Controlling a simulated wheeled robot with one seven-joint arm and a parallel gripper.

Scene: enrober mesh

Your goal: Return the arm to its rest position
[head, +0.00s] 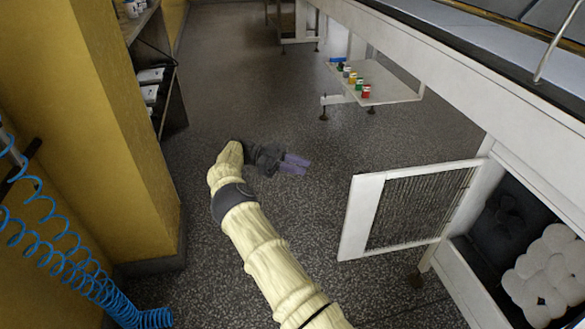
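My arm, in a cream sleeve, reaches up from the bottom middle of the head view. At its end my gripper (294,164), dark with purplish fingers, points right above the speckled floor. Nothing shows in it, but the fingers are small and blurred, so I cannot tell whether they are apart. It is clear of the mesh door and of the yellow wall.
A white-framed mesh door (420,205) stands open at right beside a cavity with pale rounded shapes (548,268). A low white shelf (395,90) holds several coloured small containers. A yellow pillar (95,130) and a blue coiled hose (75,270) are at left. Open floor lies ahead.

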